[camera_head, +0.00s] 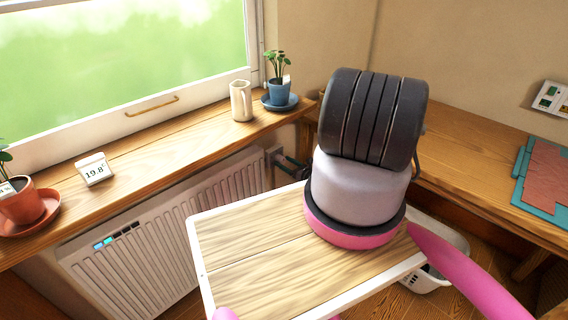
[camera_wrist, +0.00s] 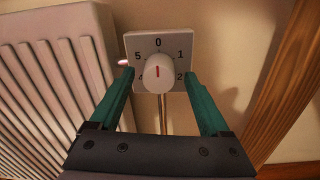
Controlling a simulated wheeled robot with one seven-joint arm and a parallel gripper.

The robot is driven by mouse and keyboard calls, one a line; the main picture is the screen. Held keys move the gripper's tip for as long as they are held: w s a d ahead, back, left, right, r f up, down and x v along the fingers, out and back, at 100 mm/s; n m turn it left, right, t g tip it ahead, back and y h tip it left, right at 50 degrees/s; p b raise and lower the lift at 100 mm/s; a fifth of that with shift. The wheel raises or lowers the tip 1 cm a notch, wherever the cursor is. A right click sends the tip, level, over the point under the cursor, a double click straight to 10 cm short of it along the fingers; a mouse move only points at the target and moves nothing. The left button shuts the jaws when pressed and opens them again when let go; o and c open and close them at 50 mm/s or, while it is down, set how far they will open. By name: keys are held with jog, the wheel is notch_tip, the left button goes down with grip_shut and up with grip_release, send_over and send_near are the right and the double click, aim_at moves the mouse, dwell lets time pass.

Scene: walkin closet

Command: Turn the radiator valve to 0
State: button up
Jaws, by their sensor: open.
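The radiator valve (camera_wrist: 158,73) is a round white knob on a square pale plate with numbers around it. The 0 is at the top, 5 and 4 at the left, 1 and 2 at the right. A short red mark on the knob stands about upright, in line with the 0. My gripper (camera_wrist: 159,75) is open, its green fingers on either side of the knob, with visible gaps. In the head view my dark gripper (camera_head: 290,163) is at the radiator's right end, and I cannot make out the valve there.
The white radiator (camera_head: 155,225) is under the wooden sill (camera_head: 140,160), also left in the wrist view. A mug (camera_head: 241,100), a potted plant (camera_head: 279,90) and a thermometer reading 19.8 (camera_head: 94,169) stand on the sill. A wooden post (camera_wrist: 285,90) is right of the valve.

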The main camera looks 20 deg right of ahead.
jog(key=v, duration=1)
